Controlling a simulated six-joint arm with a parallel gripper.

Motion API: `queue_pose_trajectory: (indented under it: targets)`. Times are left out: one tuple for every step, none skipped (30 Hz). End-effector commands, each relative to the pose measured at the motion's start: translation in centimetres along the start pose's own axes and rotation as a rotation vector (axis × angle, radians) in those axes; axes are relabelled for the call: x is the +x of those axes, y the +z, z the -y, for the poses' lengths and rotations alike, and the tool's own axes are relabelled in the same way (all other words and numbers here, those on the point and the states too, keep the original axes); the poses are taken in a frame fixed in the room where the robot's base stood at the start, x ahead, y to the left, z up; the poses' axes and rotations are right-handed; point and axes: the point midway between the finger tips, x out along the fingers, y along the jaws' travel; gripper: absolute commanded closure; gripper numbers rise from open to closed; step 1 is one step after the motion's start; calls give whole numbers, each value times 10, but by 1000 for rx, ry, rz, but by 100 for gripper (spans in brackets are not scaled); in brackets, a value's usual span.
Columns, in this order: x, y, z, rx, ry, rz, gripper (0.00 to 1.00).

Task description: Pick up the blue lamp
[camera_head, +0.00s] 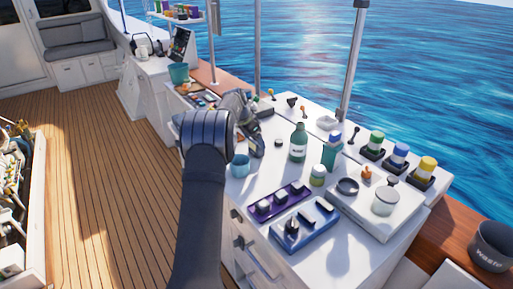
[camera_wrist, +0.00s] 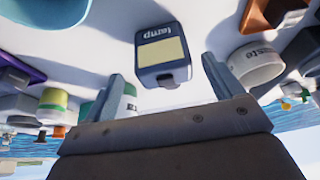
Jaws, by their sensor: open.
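The blue lamp (camera_wrist: 163,55) is a dark blue, box-shaped thing with a pale yellow panel and the word "lamp" on it. It shows upside down at the upper middle of the wrist view, on a white surface. My gripper (camera_wrist: 163,70) is open, with one finger to each side of the lamp in that picture. Nothing is held between the fingers, and I cannot tell how far the lamp lies beyond them. In the head view my arm reaches over the white counter, and I cannot pick out the lamp with certainty there.
In the head view, a green bottle (camera_head: 298,143), a purple tray (camera_head: 268,210), a blue tray (camera_head: 318,235) and a white tub (camera_head: 384,203) crowd the counter (camera_head: 355,262). A white cup (camera_wrist: 255,65) stands right of the lamp in the wrist view. A dark waste bin (camera_head: 492,248) is lower right.

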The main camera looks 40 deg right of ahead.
Motion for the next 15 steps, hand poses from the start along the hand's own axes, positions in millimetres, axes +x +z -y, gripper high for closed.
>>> queue_pose_trajectory:
  targets:
    - [7, 0, 0, 0, 2, 2, 15]
    - [11, 1, 1, -1, 3, 2, 15]
    - [17, 0, 2, -1, 3, 2, 15]
    - [21, 0, 3, 0, 2, 2, 15]
    - [25, 0, 3, 0, 3, 2, 15]
    - [32, 0, 4, -1, 4, 3, 15]
    - [36, 0, 3, -1, 3, 3, 15]
    - [40, 0, 3, -1, 3, 2, 15]
    - [44, 0, 4, -1, 2, 2, 15]
    - [46, 0, 4, -1, 2, 2, 15]
    - [47, 0, 4, -1, 1, 1, 15]
    - [47, 0, 4, -1, 0, 1, 15]
    - [47, 0, 4, -1, 0, 1, 15]
    - [47, 0, 4, -1, 0, 0, 15]
    - [47, 0, 4, -1, 0, 1, 15]
